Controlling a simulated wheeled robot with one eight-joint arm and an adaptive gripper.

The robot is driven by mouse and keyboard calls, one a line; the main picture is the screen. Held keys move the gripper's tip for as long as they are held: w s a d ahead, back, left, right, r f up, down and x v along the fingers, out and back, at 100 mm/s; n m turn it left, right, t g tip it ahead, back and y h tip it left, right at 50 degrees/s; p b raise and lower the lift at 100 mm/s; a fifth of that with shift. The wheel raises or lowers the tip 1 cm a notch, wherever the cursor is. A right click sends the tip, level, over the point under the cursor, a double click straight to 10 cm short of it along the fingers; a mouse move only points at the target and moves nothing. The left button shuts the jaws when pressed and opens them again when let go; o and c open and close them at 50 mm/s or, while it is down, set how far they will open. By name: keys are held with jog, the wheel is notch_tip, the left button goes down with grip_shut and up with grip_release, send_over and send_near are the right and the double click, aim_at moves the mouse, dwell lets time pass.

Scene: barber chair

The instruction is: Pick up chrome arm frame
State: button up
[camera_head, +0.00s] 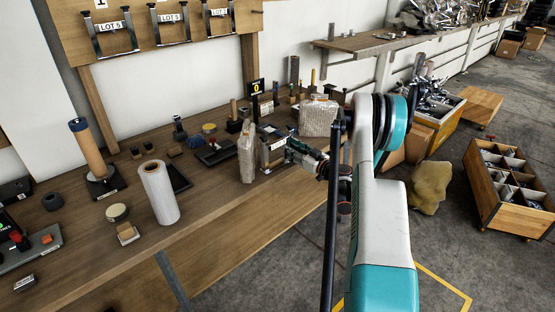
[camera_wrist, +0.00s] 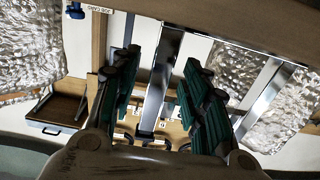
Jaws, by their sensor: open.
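The chrome arm frame shows large in the wrist view, with one shiny flat bar (camera_wrist: 161,85) running between my fingers and a second bar (camera_wrist: 268,95) to the right, outside them. In the head view the frame (camera_head: 272,146) is small and partly hidden, standing at the bench's front between two wrapped bundles. My gripper (camera_wrist: 162,72) is open, with a green-padded finger on each side of the nearer bar. Gaps show on both sides of that bar. In the head view my gripper (camera_head: 291,149) reaches in from the right at the frame.
A silvery wrapped bundle (camera_head: 247,153) stands close left of the frame, and another (camera_head: 318,118) stands behind to the right. A white roll (camera_head: 158,192) and several small tools occupy the wooden bench (camera_head: 215,205). More chrome frames (camera_head: 172,24) hang on the back board.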

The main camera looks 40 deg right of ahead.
jog(key=shift+w, duration=1.05)
grip_shut()
notch_tip(320, 180, up, 20)
jog(key=p, duration=0.6)
jog(key=shift+p, duration=0.35)
